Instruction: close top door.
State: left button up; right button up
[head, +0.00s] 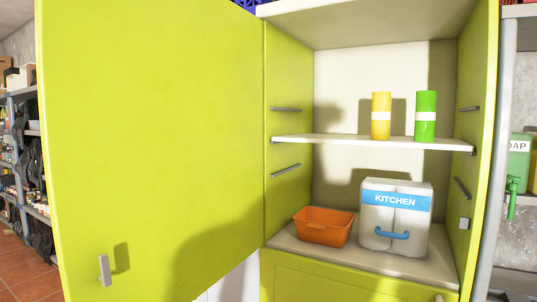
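The top door (160,140) of the lime green cabinet (362,283) stands wide open in the head view. It fills the left half of the picture and is hinged at the cabinet's left side. Its small metal handle (104,270) is near the door's lower left corner. A broad shadow falls on the lower part of the door. Neither of my grippers is in view, so I cannot see their state.
Inside the cabinet, a white shelf (345,142) carries a yellow can (381,103) and a green can (426,105). Below stand an orange bin (324,228) and a white KITCHEN box (412,222). Stocked shelving (20,150) is at the far left. A SOAP jug (518,160) is right.

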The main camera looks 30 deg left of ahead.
aim_at(151, 112)
jog(key=j+z, duration=0.3)
jog(key=j, duration=0.75)
jog(key=j+z, duration=0.3)
jog(key=j, duration=1.95)
jog(key=k+j, duration=0.1)
jog(key=k, duration=0.35)
